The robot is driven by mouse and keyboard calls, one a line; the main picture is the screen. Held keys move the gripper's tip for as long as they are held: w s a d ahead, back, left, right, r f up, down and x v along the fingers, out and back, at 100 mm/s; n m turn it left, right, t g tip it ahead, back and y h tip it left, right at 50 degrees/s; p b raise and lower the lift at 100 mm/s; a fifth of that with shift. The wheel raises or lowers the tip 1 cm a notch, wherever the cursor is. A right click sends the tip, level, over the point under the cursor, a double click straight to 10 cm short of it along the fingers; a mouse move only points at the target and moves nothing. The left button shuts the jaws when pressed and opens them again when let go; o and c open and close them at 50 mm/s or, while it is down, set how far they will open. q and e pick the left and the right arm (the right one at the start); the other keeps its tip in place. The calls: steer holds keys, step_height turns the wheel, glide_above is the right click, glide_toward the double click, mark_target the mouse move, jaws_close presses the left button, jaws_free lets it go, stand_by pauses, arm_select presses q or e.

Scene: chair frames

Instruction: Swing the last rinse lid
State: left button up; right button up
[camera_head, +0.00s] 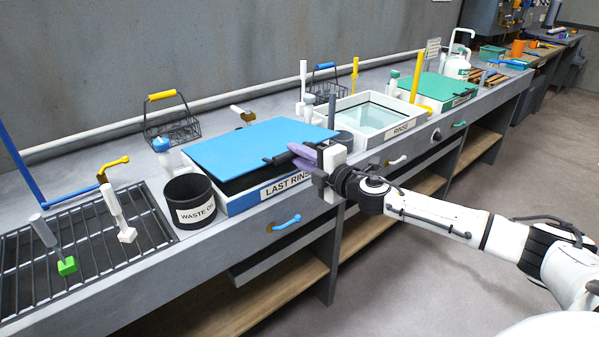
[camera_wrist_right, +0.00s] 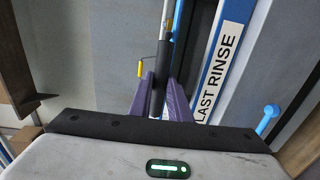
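The last rinse tank (camera_head: 238,201) is a blue-sided box with a white "LAST RINSE" label, which also shows in the right wrist view (camera_wrist_right: 218,70). Its flat blue lid (camera_head: 250,150) lies over it, slightly tilted, with a dark gap under the near edge. A black bar handle (camera_wrist_right: 159,78) is at the lid's near right edge. My right gripper (camera_head: 297,156) has its purple fingers on either side of this bar and appears closed on it; the fingers also show in the right wrist view (camera_wrist_right: 160,98). My left gripper is out of view.
A black waste oil bin (camera_head: 190,201) stands just left of the tank. The open rinse tank (camera_head: 372,118) is to the right, with a green-lidded tank (camera_head: 440,87) beyond. A dark drain rack (camera_head: 85,245) lies at left. A blue hook handle (camera_head: 286,223) sticks out of the bench front.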

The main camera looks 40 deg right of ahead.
jaws_close()
steer(key=f+b, duration=0.4)
steer(key=f, duration=0.1)
steer(key=shift+s, duration=0.3)
steer(key=shift+o, duration=1.3)
jaws_free()
steer(key=shift+f+b, duration=0.15)
steer(key=shift+b, duration=0.3)
steer(key=o, duration=0.5)
steer(key=shift+d+r, duration=0.1)
steer(key=shift+r, duration=0.1)
steer(key=shift+o, duration=0.2)
